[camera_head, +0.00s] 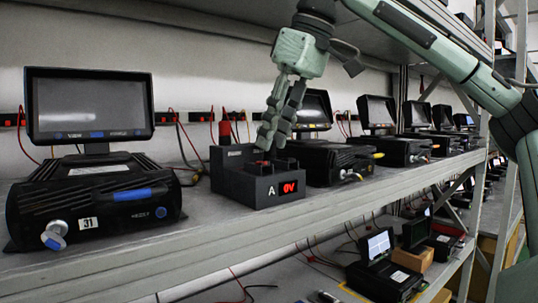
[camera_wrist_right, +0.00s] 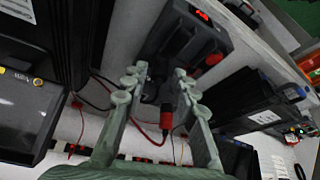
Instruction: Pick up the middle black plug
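A black power box (camera_head: 262,187) with a red "0V" display stands on the shelf; its top also shows in the wrist view (camera_wrist_right: 200,35). My right gripper (camera_head: 270,143) points down over the box top. In the wrist view, the right gripper's two fingers (camera_wrist_right: 160,75) are apart. A dark plug (camera_wrist_right: 150,90) shows between them, nearer the left finger; I cannot tell whether they touch it. A red plug (camera_wrist_right: 165,118) with a red cable lies beyond it, and another red plug (camera_wrist_right: 213,59) is at the box's right side. In the head view the fingers hide the middle plug. My left gripper is not in view.
A monitor (camera_head: 90,105) on a black unit marked 31 (camera_head: 95,200) stands left of the box. More black units (camera_head: 330,160) with screens stand close on the right. An upper shelf (camera_head: 190,20) hangs above. Red and black cables run along the wall.

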